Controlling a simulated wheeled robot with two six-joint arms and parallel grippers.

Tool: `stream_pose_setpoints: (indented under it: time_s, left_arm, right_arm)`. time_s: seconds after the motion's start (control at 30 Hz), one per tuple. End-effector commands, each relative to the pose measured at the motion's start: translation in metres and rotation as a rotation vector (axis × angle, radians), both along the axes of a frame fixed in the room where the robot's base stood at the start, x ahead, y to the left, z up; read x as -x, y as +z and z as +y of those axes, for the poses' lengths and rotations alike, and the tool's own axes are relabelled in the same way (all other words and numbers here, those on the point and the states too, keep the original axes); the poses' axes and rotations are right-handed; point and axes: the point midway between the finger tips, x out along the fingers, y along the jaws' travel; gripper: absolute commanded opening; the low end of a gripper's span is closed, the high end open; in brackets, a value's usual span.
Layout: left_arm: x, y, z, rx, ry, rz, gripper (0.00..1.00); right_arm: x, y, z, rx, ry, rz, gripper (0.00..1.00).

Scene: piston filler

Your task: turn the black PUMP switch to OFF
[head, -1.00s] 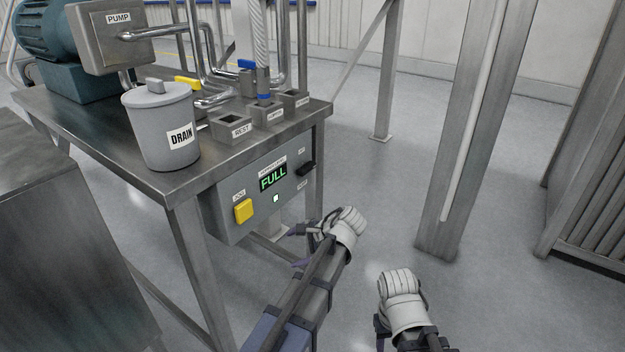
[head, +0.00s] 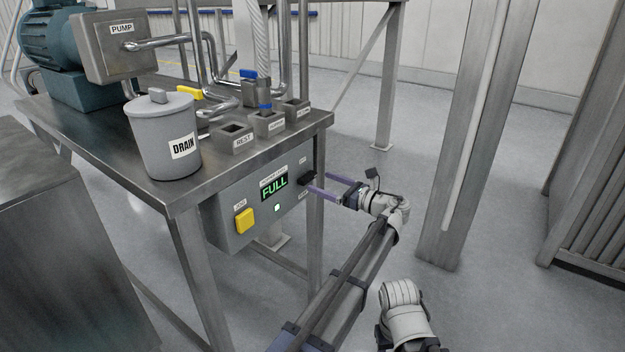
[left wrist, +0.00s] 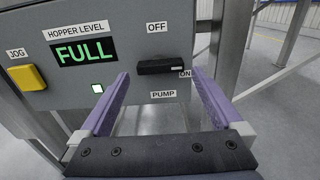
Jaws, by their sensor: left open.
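The black PUMP switch (head: 307,179) is on the right part of the grey control box front. In the left wrist view the switch (left wrist: 160,67) is a black bar lying level, its white-marked right end beside the ON label (left wrist: 185,74). The OFF label (left wrist: 157,27) is above it and the PUMP label (left wrist: 163,94) below. My left gripper (head: 319,182) is open and faces the box, with its purple fingers to either side of the switch; I cannot tell whether they touch it. It also shows in the left wrist view (left wrist: 160,73). My right gripper is out of view.
The box (head: 228,208) also carries a yellow JOG button (head: 244,221) and a green FULL display (head: 274,187). It hangs under the steel table (head: 185,184), beside a table leg. The DRAIN pot (head: 163,140) stands above. Open floor lies right of the table.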

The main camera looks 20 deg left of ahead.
Motion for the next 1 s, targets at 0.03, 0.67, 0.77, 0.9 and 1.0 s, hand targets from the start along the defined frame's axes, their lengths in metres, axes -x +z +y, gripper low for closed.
stream_pose_setpoints:
  time_s: [0.03, 0.67, 0.77, 0.9, 1.0]
  left_arm:
    - [-0.003, 0.000, 0.009, 0.000, 0.002, 0.000, 1.00]
    - [-0.016, 0.000, 0.044, 0.002, -0.001, -0.002, 1.00]
    - [-0.016, 0.000, 0.044, 0.002, -0.001, -0.002, 0.93]
    - [-0.016, 0.000, 0.044, 0.002, 0.000, -0.002, 0.78]
    - [-0.016, 0.000, 0.044, 0.003, 0.000, -0.001, 0.66]
  right_arm:
    - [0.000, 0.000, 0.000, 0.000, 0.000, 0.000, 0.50]
    - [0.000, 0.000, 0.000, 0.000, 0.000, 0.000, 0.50]
    - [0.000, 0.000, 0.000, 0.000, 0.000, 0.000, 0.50]
    - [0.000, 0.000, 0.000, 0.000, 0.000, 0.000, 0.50]
    - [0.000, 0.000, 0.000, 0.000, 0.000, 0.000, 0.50]
